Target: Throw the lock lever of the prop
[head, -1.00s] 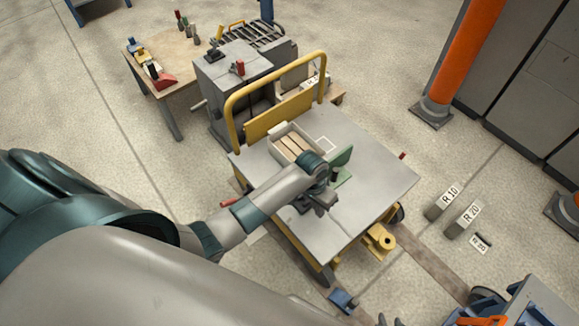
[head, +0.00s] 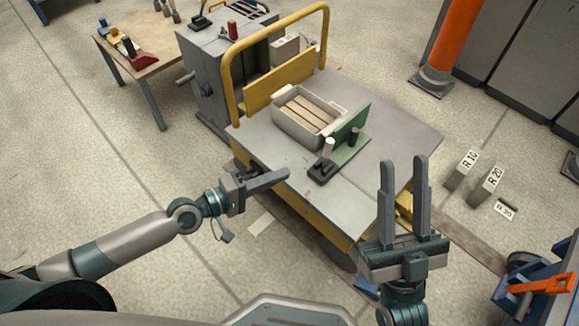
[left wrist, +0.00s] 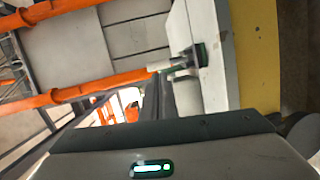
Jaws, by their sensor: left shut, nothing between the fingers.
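An orange post (head: 455,35) on a grey foot stands at the upper right in the head view and may be the prop. I cannot make out a lock lever on it. An orange-handled bar (head: 540,285) lies on blue equipment at the lower right. Orange tubes (left wrist: 90,85) cross the left wrist view. My left gripper (head: 287,174) is shut and empty, at the cart's near left edge, with its fingers pointing right. Its dark fingers show in the left wrist view (left wrist: 160,102). My right gripper (head: 404,160) is open and empty, fingers up, in front of the cart's right side.
A grey-topped cart (head: 400,125) with a yellow rail (head: 280,35) fills the middle. Blocks (head: 460,172) stand on the floor at right.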

